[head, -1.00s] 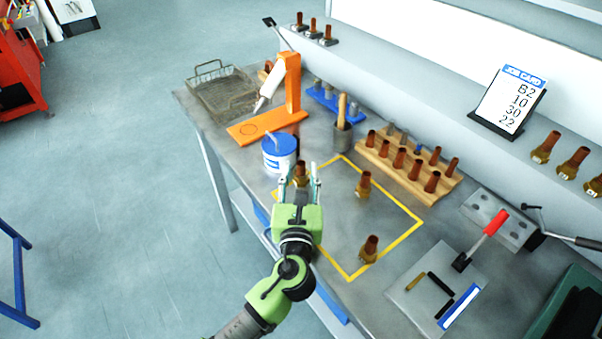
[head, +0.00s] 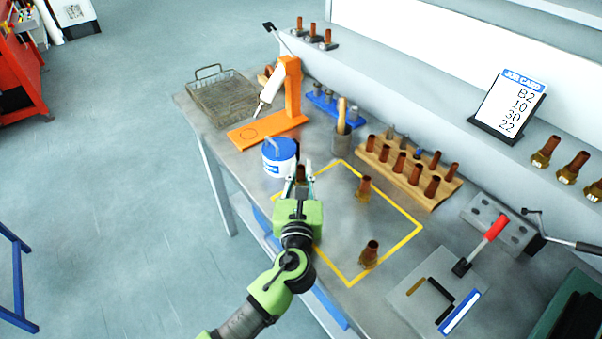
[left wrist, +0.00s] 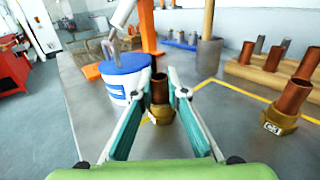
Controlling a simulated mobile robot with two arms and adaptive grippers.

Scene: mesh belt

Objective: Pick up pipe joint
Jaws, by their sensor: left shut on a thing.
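The pipe joint (head: 301,173), a copper-brown tube on a brass hex base, stands upright at the left part of the yellow-outlined area. In the left wrist view the same pipe joint (left wrist: 160,90) is between the fingertips. My left gripper (head: 300,181) is shut on it, with one finger on each side. Its fingers (left wrist: 160,82) hide part of the joint's sides. I cannot tell whether its base is clear of the table. Two more pipe joints stand in the outlined area, one further back (head: 364,188) and one nearer the front (head: 369,254). My right gripper is not in view.
A blue-lidded white tub (head: 279,157) stands close behind the held joint. An orange stand (head: 291,90), a wire basket (head: 222,98), a cup with a handle (head: 341,137) and a wooden rack (head: 408,172) of joints are further back. The outlined area's middle is clear.

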